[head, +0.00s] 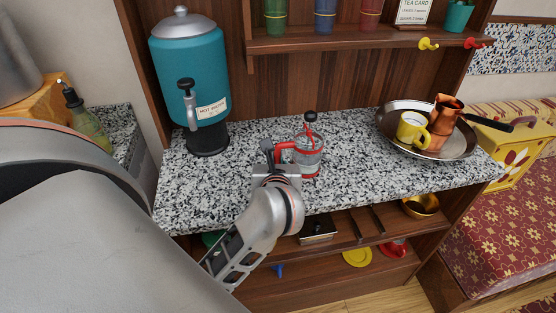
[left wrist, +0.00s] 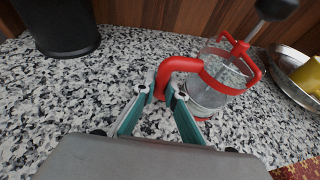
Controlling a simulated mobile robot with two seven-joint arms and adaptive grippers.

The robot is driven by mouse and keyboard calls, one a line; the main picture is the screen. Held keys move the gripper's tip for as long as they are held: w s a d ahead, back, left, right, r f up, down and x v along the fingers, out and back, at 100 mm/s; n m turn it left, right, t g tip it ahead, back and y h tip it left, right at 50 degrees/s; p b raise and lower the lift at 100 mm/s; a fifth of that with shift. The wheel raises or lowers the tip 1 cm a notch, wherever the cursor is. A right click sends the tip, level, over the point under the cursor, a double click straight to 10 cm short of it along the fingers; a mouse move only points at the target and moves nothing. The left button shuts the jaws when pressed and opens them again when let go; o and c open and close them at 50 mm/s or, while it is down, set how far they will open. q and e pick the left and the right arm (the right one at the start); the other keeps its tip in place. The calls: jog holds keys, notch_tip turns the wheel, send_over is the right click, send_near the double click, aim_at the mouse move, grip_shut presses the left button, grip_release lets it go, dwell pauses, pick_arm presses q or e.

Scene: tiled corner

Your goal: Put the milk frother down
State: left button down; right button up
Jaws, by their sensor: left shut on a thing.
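The milk frother (head: 312,158) is a clear glass jug with red bands, a red handle and a plunger with a black knob. It is upright at the middle of the speckled counter (head: 240,175), near the front edge. My left gripper (head: 273,160) is shut on the red handle, left of the glass. In the left wrist view the green-lined fingers (left wrist: 163,92) close on the lower part of the handle of the frother (left wrist: 215,85). Its base looks at or very close to the counter top; I cannot tell if it touches. My right gripper is out of view.
A teal hot water dispenser (head: 190,75) stands at the counter's left. A round metal tray (head: 388,112) with a yellow mug (head: 411,130) and copper pot (head: 445,122) sits at the right. An upper shelf (head: 330,42) holds cups. Counter around the frother is clear.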

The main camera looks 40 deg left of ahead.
pick_arm(q)
jog(key=shift+r, duration=0.15)
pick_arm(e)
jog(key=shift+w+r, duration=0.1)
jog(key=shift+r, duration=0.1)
pick_arm(q)
jog(key=shift+f, duration=0.2)
jog(key=c, duration=2.1)
grip_release()
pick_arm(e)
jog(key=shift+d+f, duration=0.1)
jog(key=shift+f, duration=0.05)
pick_arm(q)
jog(key=shift+s+d, duration=0.1)
jog(key=shift+p+v, duration=0.8)
jog(key=shift+v, duration=1.55)
jog(key=shift+p+v, duration=0.8)
jog(key=shift+v, duration=1.75)
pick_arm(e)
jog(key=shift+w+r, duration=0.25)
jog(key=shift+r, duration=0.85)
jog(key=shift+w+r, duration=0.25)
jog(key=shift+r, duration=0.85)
